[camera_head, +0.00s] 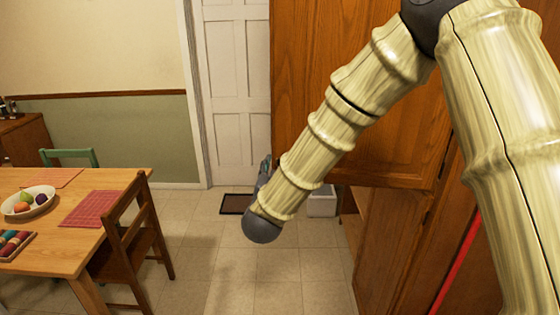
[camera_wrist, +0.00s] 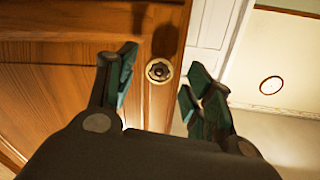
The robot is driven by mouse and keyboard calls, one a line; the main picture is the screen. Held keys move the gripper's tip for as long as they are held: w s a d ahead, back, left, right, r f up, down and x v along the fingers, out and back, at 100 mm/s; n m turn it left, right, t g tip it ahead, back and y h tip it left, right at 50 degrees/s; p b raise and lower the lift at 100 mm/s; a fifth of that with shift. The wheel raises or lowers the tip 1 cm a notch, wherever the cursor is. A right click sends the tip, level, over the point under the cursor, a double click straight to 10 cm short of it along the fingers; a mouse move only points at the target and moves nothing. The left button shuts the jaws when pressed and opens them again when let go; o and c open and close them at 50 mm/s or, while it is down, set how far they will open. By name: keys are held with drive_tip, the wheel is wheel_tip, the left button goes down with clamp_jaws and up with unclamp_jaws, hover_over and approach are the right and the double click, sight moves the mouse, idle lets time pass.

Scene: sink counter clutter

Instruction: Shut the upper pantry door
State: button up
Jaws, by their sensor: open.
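The upper pantry door (camera_head: 310,50) is a brown wooden panel at the top middle of the head view. It appears to stand open, swung out from the pantry, and my arm covers part of it. In the wrist view the door (camera_wrist: 50,85) fills the left side, with a round metal knob (camera_wrist: 159,71) near its edge. My gripper (camera_wrist: 160,78) is open, with its two teal-padded fingers on either side of the knob. I cannot tell whether they touch it. In the head view my gripper (camera_head: 265,167) is mostly hidden behind my forearm.
A wooden table (camera_head: 130,182) with a fruit bowl (camera_head: 27,203) and red placemats stands at the left. A wooden chair (camera_head: 140,235) is beside it. A white panelled door (camera_head: 232,90), dark mat (camera_head: 235,204) and white bin (camera_head: 322,203) are behind. Tiled floor is clear between.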

drive_tip(key=shift+w+d+p, duration=0.25)
drive_tip(key=shift+w+p, duration=0.05)
drive_tip(key=shift+w, duration=1)
clamp_jaws()
